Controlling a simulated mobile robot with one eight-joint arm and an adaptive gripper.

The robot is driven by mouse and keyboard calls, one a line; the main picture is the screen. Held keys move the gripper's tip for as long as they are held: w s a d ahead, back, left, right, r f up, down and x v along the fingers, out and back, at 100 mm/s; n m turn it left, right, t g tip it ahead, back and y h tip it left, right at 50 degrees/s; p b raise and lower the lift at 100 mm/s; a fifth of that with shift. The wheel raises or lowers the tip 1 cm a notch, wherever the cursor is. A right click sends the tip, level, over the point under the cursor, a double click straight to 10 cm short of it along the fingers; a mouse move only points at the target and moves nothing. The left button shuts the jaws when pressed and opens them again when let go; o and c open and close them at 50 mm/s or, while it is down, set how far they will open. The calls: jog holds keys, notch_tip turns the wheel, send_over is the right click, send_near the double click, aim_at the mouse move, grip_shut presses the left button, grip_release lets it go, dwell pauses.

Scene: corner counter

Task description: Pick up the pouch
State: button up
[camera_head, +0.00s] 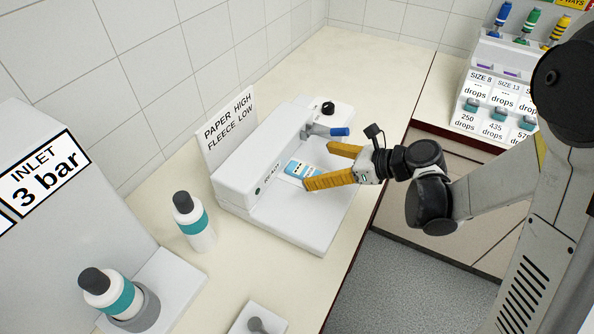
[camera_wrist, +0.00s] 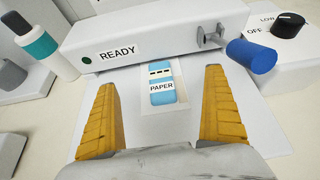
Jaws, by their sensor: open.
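The pouch (camera_wrist: 161,82) is a flat white and blue packet labelled PAPER. It lies on the white base plate of the sealing machine (camera_wrist: 150,37), just in front of the machine's READY bar. In the head view the pouch (camera_head: 297,169) shows beside my gripper's yellow fingers. My gripper (camera_head: 329,166) is open and reaches in over the plate from the right. In the wrist view my gripper's fingers (camera_wrist: 163,115) stand apart, one on each side of the pouch, and do not appear to touch it.
A blue-ended lever (camera_wrist: 250,56) and a black dial (camera_wrist: 290,24) are at the machine's right in the wrist view. A sign (camera_head: 229,124) stands behind the machine. A teal-banded bottle (camera_head: 194,222) stands left; another bottle (camera_head: 110,293) sits in a holder. A drops rack (camera_head: 492,110) is at the right.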

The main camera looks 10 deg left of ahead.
aim_at(295, 167)
jog(key=b+x, duration=0.3)
jog(key=x, duration=0.5)
jog(key=shift+a+f, duration=0.2)
jog(key=shift+f, duration=0.1)
jog(key=shift+c, duration=0.7)
jog(key=shift+s+d, duration=0.1)
jog(key=c, duration=1.9)
